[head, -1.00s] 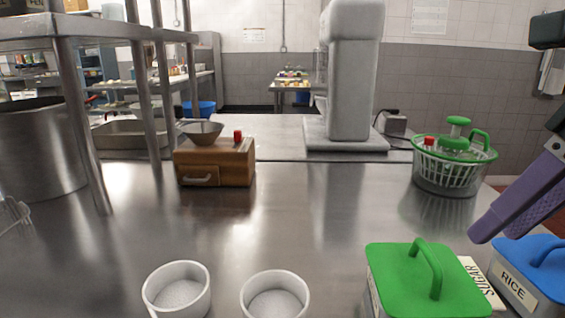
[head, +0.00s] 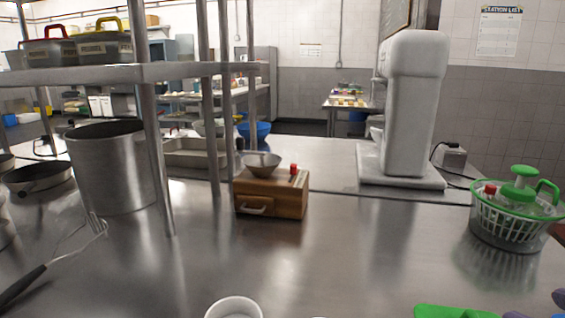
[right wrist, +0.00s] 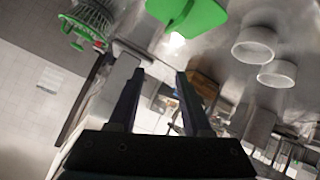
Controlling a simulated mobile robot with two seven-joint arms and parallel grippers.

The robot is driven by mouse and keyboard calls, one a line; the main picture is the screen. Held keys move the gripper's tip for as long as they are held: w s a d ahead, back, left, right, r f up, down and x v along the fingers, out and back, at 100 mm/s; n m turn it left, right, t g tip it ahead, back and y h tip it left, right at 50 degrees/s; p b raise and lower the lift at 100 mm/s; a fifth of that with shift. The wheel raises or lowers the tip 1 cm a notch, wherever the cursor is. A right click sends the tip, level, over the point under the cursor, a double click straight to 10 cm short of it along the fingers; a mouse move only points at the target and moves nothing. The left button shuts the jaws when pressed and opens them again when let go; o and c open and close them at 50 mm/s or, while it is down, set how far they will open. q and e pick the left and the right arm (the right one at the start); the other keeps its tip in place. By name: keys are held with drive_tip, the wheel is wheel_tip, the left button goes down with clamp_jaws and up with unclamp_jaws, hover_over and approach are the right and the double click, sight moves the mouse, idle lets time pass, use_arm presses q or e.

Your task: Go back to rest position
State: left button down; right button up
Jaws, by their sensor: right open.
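My right gripper (right wrist: 160,73) is open in the right wrist view, with nothing between its two dark fingers. In the head view only small purple bits of it show at the lower right corner. My left gripper is not in view.
A white bowl (head: 234,308) stands at the front of the steel counter (head: 350,260). A wooden grinder (head: 272,194), a grey mixer (head: 412,110) and a green salad spinner (head: 515,212) stand farther back. The counter's middle is clear.

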drive_tip(key=s+a+f+m+g+y+p, duration=0.1)
drive_tip(key=s+a+f+g+p, duration=0.1)
drive_tip(key=s+g, duration=0.35)
drive_tip(key=s+a+f+g+y+p, duration=0.2)
drive_tip(key=s+a+p, duration=0.1)
drive_tip(key=s, duration=0.5)
wheel_tip(320, 180, up, 34)
drive_tip(key=p, duration=3.4)
drive_tip(key=shift+w+d+r+h, duration=0.15)
drive_tip(key=shift+d+r+h, duration=0.05)
drive_tip(key=shift+d+h, duration=0.1)
